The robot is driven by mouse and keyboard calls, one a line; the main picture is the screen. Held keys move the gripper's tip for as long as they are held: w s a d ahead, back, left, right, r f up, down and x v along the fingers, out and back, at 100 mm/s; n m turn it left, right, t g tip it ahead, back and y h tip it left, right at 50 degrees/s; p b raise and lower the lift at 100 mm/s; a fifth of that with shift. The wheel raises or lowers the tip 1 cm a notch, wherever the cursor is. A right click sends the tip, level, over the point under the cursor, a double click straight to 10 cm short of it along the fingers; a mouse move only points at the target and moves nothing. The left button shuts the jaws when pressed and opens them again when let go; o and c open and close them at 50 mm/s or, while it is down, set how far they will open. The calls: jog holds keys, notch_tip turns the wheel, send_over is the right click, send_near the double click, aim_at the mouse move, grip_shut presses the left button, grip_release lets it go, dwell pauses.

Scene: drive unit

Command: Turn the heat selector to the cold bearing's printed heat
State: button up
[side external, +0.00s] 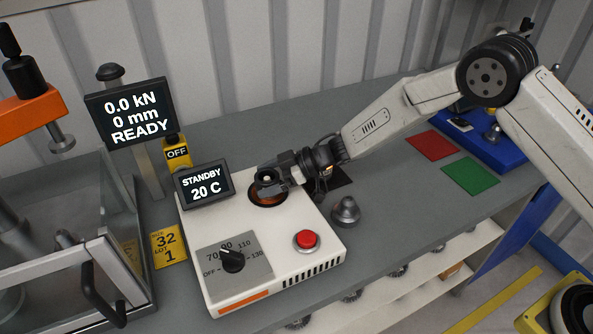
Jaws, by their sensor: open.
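The heat selector (233,260) is a black knob on a grey plate (251,279) at the front left of the white heater box (320,262). Its printed marks include OFF, 70, 90, 110 and 130; its exact pointing is too small to read. The heater display (205,187) reads STANDBY 20 C. My gripper (268,180) is open over the round orange-brown heater spot (267,197), behind the selector and apart from it. A dark ring-like shape shows at its fingers; I cannot tell whether it is a bearing. No printed heat on a bearing is legible.
A red button (306,240) sits on the box right of the selector. A grey metal part (346,211) stands beside the box. A yellow card (168,246) reads size 32, lot 1. The press display (131,112) reads READY. Red (432,146) and green (470,175) mats lie right.

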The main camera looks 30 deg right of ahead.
dwell(0.8)
jog(key=c, duration=1.3)
jog(key=shift+r+n+g+y, duration=0.1)
jog(key=shift+n+g+y, duration=0.4)
jog(key=shift+n+g, duration=2)
jog(key=shift+n+g+h, duration=0.6)
jog(key=shift+n+g, duration=1.5)
jog(key=shift+g, duration=0.6)
